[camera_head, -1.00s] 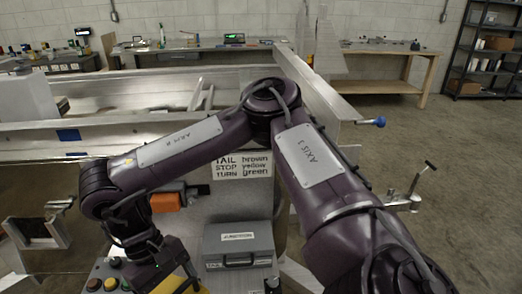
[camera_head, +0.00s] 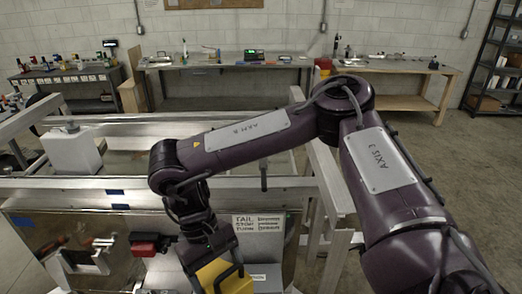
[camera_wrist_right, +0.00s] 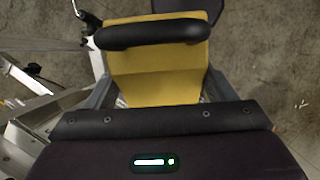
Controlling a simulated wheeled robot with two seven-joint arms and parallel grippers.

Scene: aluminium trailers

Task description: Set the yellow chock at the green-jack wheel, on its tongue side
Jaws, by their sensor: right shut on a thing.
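The yellow chock (camera_head: 226,280) is at the bottom middle of the head view, partly cut off by the frame edge. My right gripper (camera_head: 218,268) is shut on it, with the arm reaching in from the right. In the right wrist view the yellow chock (camera_wrist_right: 152,82) fills the top middle, with a black handle bar (camera_wrist_right: 150,33) across it; the gripper (camera_wrist_right: 155,98) holds it from both sides. The chock is held in front of the trailer's sign panel. No wheel or green jack can be made out. My left gripper is not in view.
The aluminium trailer frame (camera_head: 90,183) spans the left and middle. A sign card (camera_head: 259,223) and a red lamp (camera_head: 147,245) sit on its near side. Workbenches (camera_head: 225,64) and a dark shelf rack (camera_head: 497,75) stand at the back. Bare concrete floor (camera_head: 440,150) is open at right.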

